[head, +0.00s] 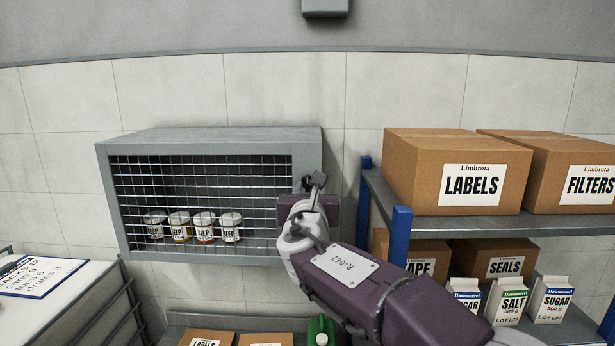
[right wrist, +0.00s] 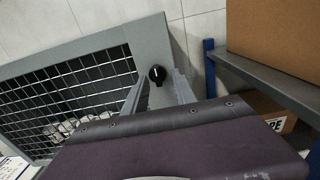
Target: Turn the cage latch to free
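The grey wall cage (head: 220,141) has a wire mesh front and hangs at the left in the head view. Its latch, a round black knob (right wrist: 157,75) with a pale line across it, sits on the cage's right frame in the right wrist view. My right gripper (head: 314,186) is at the cage's right edge and hides the latch in the head view. In the right wrist view its two fingers (right wrist: 161,84) stand apart, one toward each side of the knob. Contact with the knob cannot be told. My left gripper is not in view.
Several labelled jars (head: 204,227) stand inside the cage. At the right, a shelf with a blue post (head: 399,236) carries cardboard boxes (head: 455,172) and cartons (head: 509,302), close to my right arm. A clipboard (head: 38,276) lies on a white surface at the left.

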